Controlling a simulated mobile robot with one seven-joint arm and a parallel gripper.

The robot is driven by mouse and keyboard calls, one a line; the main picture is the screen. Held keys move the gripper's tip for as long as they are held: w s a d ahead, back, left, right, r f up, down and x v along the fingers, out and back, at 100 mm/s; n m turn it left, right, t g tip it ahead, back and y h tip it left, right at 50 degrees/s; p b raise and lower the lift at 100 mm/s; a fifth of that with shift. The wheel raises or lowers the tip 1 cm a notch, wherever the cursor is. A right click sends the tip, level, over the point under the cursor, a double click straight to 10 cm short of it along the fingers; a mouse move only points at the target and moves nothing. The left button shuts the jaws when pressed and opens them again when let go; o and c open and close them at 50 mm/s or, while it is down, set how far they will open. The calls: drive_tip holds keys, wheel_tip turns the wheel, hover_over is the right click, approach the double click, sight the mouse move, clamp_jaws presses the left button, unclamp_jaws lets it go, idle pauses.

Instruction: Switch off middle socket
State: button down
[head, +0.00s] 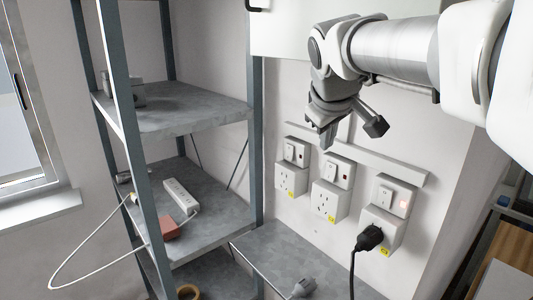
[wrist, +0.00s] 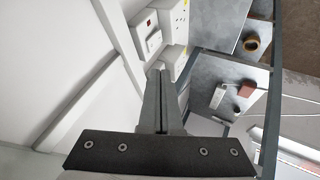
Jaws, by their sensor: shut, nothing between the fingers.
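The middle socket (head: 325,202) is a white wall unit with empty plug holes below and a switch plate (head: 337,171) with a small dark red indicator above. The left socket (head: 287,180) looks alike. The right socket (head: 395,193) has a lit indicator and a black plug (head: 369,238) in it. My gripper (head: 327,143) is shut and empty, pointing down just above the left and middle switch plates. In the wrist view, my shut fingers (wrist: 159,75) reach toward the wall units, and one switch plate (wrist: 146,34) shows beyond them.
A metal shelf rack (head: 254,140) stands left of the sockets. It holds a white power strip (head: 181,198) and a reddish block (head: 171,228). A white trunking strip (head: 385,165) runs above the sockets.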

drive_tip(key=shift+v, duration=1)
drive_tip(key=shift+d+r, duration=0.1)
drive_tip(key=shift+d, duration=0.1)
drive_tip(key=s+f+m+g+y, duration=0.1)
drive_tip(key=s+f+m, duration=0.2)
drive_tip(key=s+f, duration=0.5)
drive_tip(key=s+a+f+m+g+y, duration=0.1)
drive_tip(key=s+f+m, duration=0.1)
drive_tip(key=s+f, duration=0.6)
drive_tip(key=s, duration=0.5)
drive_tip(key=shift+s+f+m, duration=0.3)
drive_tip(key=shift+m, duration=0.1)
